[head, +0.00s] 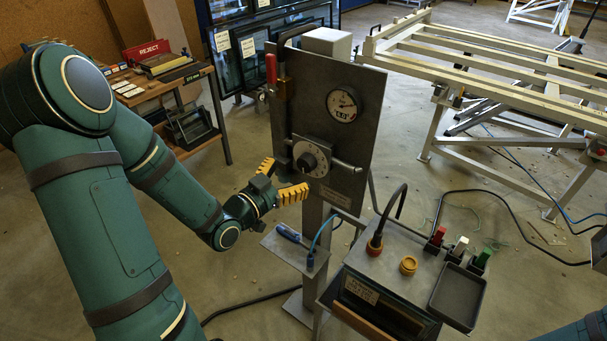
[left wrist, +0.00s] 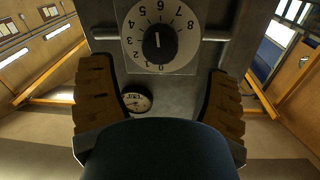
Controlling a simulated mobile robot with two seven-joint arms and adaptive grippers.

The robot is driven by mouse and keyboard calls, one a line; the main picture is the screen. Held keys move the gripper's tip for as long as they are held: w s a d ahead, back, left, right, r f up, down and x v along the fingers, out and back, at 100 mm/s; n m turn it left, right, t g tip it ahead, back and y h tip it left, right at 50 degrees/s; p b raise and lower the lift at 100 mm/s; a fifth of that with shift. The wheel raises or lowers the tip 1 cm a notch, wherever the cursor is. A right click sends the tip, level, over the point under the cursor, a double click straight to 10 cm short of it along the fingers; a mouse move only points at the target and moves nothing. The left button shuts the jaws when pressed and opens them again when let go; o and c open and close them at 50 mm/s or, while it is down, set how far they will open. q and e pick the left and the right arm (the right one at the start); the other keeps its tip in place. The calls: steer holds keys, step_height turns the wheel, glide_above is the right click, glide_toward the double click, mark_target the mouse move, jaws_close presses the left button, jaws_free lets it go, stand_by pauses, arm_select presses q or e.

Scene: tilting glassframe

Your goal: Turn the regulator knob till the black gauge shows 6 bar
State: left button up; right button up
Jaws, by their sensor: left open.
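The regulator knob (head: 311,159) is black on a pale round dial, on an upright grey panel (head: 372,100). In the left wrist view the knob (left wrist: 159,43) shows at the top, its white pointer aimed up, inside a scale numbered 0 to 8. A pale-faced, dark-rimmed gauge (head: 342,105) sits above the knob; its reading is too small to tell. A small dark round gauge (left wrist: 137,102) shows below the knob in the wrist view; its reading is unclear. My left gripper (head: 287,178) is open and empty, yellow fingers apart, just short of the knob.
A bar runs beside the knob (head: 347,166). A red-handled valve (head: 271,70) is at the panel's left edge. A shelf with a blue screwdriver (head: 291,234) lies below. A control box (head: 385,270) with a cable and a tray (head: 458,296) stands in front.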

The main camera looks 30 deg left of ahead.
mark_target(303, 165)
arm_select(q)
steer(key=w, duration=0.3)
steer(key=w+d, duration=0.1)
steer(key=w, duration=0.1)
steer(key=shift+w, duration=0.3)
steer(key=shift+a, duration=0.1)
steer(key=c, duration=1.2)
